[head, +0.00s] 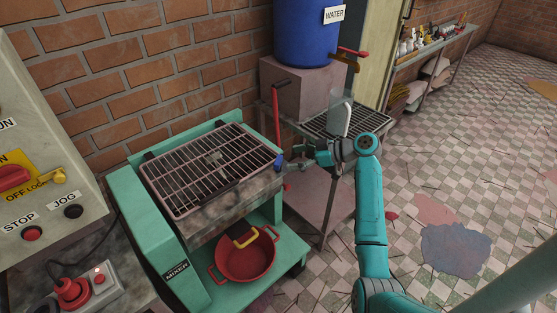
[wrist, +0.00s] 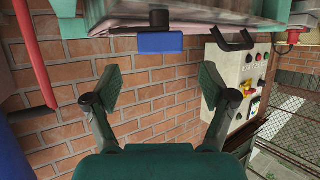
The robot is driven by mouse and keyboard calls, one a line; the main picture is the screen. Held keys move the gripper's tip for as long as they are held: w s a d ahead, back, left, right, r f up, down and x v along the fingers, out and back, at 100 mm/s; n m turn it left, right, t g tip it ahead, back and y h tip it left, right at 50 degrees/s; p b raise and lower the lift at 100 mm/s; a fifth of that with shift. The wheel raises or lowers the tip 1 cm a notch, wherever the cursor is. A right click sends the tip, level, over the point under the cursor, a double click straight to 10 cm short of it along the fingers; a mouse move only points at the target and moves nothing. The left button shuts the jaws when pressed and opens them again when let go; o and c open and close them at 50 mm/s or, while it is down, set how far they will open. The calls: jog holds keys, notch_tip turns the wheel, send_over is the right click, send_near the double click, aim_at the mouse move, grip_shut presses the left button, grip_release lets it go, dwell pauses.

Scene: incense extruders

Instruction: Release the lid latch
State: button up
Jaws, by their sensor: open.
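The mixer (head: 130,190) is a green machine with a barred grid lid (head: 225,140) lying closed over its trough. A small blue latch (head: 279,162) sits at the lid's right edge, and it also shows in the wrist view (wrist: 157,43), below a dark bracket. My gripper (head: 290,164) is just right of the latch, its fingers partly hard to make out. In the wrist view my gripper (wrist: 160,88) is open and empty. The latch lies beyond the gap between the fingertips, and I see no contact.
A red lever (head: 277,118) stands behind the mixer's right side. A blue water drum (head: 305,32) rests on a block behind a metal stand (head: 310,185). A red pot (head: 245,262) sits under the mixer. A control panel (head: 45,130) is at left. Floor at right is open.

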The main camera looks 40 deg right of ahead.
aim_at(281, 160)
jog(key=shift+x, duration=3.2)
jog(key=c, duration=1.2)
